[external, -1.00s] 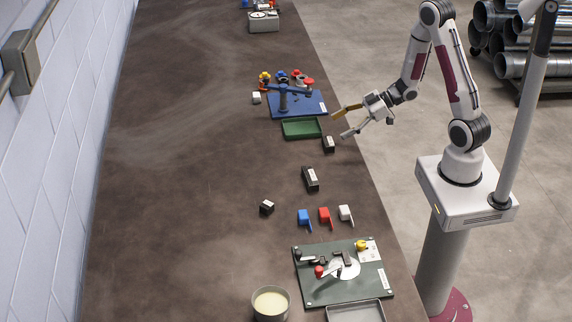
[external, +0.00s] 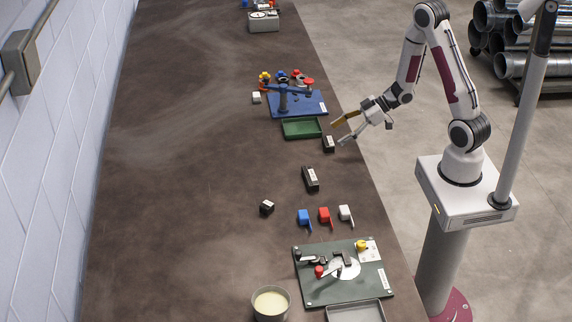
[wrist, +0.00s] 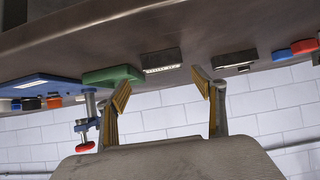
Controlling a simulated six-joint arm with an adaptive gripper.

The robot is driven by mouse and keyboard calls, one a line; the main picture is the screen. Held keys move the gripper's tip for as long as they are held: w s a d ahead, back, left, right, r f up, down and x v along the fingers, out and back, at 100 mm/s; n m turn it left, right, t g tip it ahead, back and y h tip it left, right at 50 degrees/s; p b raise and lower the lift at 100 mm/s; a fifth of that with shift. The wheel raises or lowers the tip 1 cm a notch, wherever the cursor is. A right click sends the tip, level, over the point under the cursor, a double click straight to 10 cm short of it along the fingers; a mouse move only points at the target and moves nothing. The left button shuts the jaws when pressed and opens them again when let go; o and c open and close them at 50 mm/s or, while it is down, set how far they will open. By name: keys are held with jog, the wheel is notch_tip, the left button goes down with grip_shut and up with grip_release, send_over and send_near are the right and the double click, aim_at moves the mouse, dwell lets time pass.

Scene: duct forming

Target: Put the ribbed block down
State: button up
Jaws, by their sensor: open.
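Three black blocks lie on the brown table: one with a pale label at the edge (external: 328,143), a longer one nearer the middle (external: 310,179), and a small one further left (external: 267,207). Ribs are too small to make out, so I cannot tell which is the ribbed block. My gripper (external: 338,133) is open and empty, its fingers near the edge block. In the wrist view, a labelled black block (wrist: 160,60) shows beyond the gap between the open fingers (wrist: 166,90), apart from them. Another black block (wrist: 235,57) is to its right.
A green tray (external: 284,130) and a blue board (external: 320,114) with a clamp stand above the edge block. Blue (external: 304,216), red (external: 325,215) and white (external: 345,212) pieces lie below. A dark green board (external: 312,292) and cup (external: 271,304) are nearer. The table's left side is clear.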

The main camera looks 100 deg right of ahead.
aim_at(325, 142)
jog(key=shift+w+f, duration=0.2)
jog(key=shift+w, duration=0.05)
jog(key=shift+a+x, duration=0.2)
jog(key=shift+x, duration=0.8)
jog(key=shift+a+x, duration=0.15)
jog(key=shift+x, duration=0.85)
jog(key=shift+w+f, duration=0.45)
jog(key=shift+f, duration=0.05)
jog(key=shift+c, duration=0.3)
jog(key=c, duration=1.6)
jog(key=shift+r, duration=0.2)
jog(key=shift+r, duration=4.85)
